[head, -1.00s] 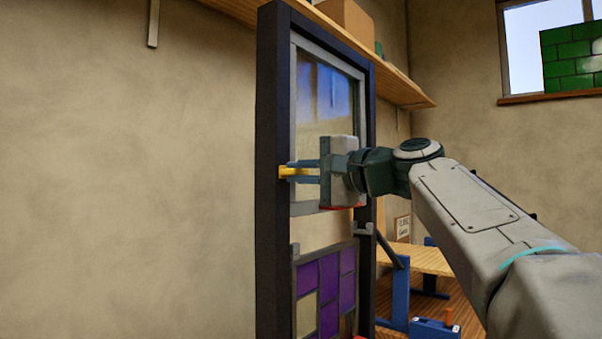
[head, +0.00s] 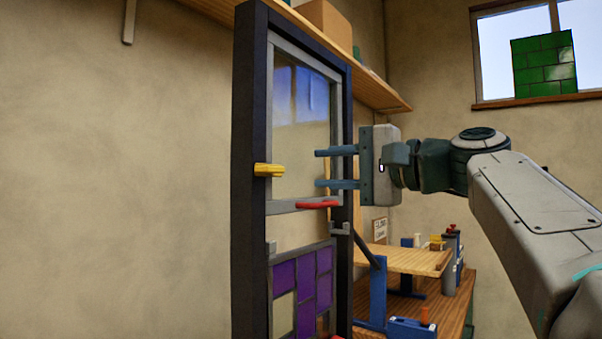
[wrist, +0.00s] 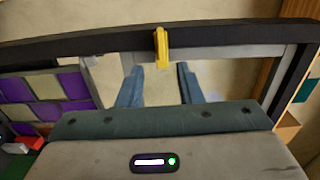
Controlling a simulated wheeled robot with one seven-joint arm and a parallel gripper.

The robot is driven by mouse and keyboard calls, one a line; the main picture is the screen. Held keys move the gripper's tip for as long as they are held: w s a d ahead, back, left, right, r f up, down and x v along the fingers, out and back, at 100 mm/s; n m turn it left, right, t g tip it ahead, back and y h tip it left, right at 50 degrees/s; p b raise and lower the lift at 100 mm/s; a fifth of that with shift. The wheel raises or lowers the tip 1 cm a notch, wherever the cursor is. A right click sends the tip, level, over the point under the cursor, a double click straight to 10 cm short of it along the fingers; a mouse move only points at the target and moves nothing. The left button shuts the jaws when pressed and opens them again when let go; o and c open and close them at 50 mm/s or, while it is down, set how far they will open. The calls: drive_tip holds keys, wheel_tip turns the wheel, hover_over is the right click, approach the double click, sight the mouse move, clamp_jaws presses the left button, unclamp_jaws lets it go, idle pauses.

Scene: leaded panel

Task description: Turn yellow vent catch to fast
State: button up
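The yellow vent catch (head: 269,170) sits on the left upright of the dark frame (head: 250,220). In the head view it lies level, its free end pointing right across the frame's inner edge. In the wrist view the yellow catch (wrist: 161,47) shows ahead, between the lines of my fingers. My gripper (head: 320,168) is open and empty, to the right of the catch with a clear gap. Its two blue fingers are spread, one above the other in the head view; they also show in the wrist view (wrist: 158,82).
A red handle (head: 318,205) is on the lower rail of the glazed vent, just below my gripper. Purple leaded panes (head: 305,285) fill the lower part. A wooden shelf (head: 385,97) runs behind. A workbench (head: 405,260) with small tools stands at the right.

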drive_tip(key=shift+v, duration=1.45)
wheel_tip(320, 180, down, 24)
drive_tip(key=s+g+h+p, duration=0.2)
drive_tip(key=g+h+p, duration=0.25)
drive_tip(key=h, duration=0.35)
drive_tip(key=s+d+f+n+g+h+p, duration=0.2)
drive_tip(key=s+f+n+h, duration=0.1)
drive_tip(key=s+f, duration=0.4)
drive_tip(key=s+d+f+n+g+h+p, duration=0.1)
drive_tip(key=s+f, duration=0.5)
drive_tip(key=f, duration=0.6)
drive_tip(key=d+n+h+p, duration=0.1)
drive_tip(key=n+h, duration=0.1)
drive_tip(key=n, duration=0.1)
drive_tip(key=shift+s+d+f+g, duration=0.2)
drive_tip(key=shift+s+f+g, duration=0.15)
drive_tip(key=shift+f, duration=0.05)
